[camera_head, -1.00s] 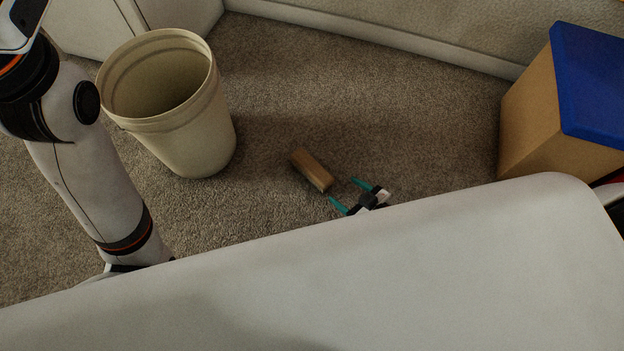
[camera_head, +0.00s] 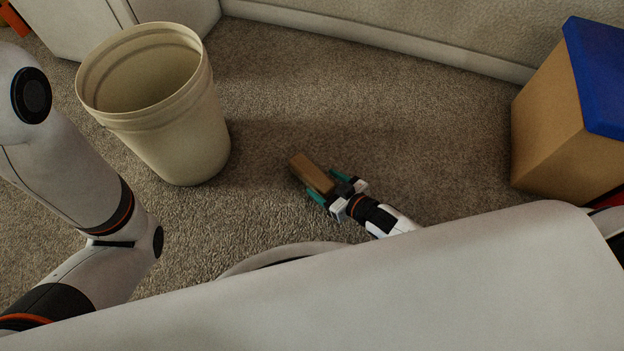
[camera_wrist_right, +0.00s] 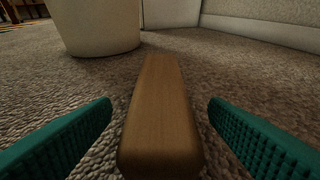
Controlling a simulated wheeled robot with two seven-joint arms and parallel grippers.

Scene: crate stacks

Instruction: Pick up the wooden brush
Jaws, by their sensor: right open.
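The wooden brush (camera_head: 312,173) is a brown block lying on the carpet right of the bin in the head view. In the right wrist view the brush (camera_wrist_right: 161,115) lies lengthwise between the two teal fingers, with a gap on each side. My right gripper (camera_head: 325,184) is open, its fingers on either side of the brush's near end. It also shows in the right wrist view (camera_wrist_right: 160,125). My left arm is at the left of the head view, but its gripper is out of view.
A cream bin (camera_head: 175,130) stands left of the brush; it also shows in the right wrist view (camera_wrist_right: 95,25). A cardboard box (camera_head: 555,135) with a blue top (camera_head: 603,75) stands at the right. A white baseboard (camera_head: 380,40) runs along the back. Carpet around the brush is clear.

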